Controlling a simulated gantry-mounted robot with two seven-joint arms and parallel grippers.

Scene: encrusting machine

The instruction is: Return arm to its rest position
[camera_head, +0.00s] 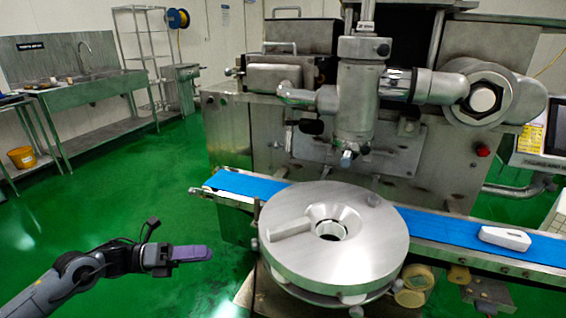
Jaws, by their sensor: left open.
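My left arm comes in from the lower left. Its gripper (191,254) points right, over the green floor, left of the round metal disc. It looks empty, with its fingers seen from the side. It touches nothing. My right gripper is not in view.
A round steel disc (375,240) with a central hole stands in front of the encrusting machine (257,131). A blue conveyor belt (440,226) runs behind it, with a white object (505,238) on its right part. A sink bench (95,88) and orange bucket (22,157) stand far left. Floor around my arm is clear.

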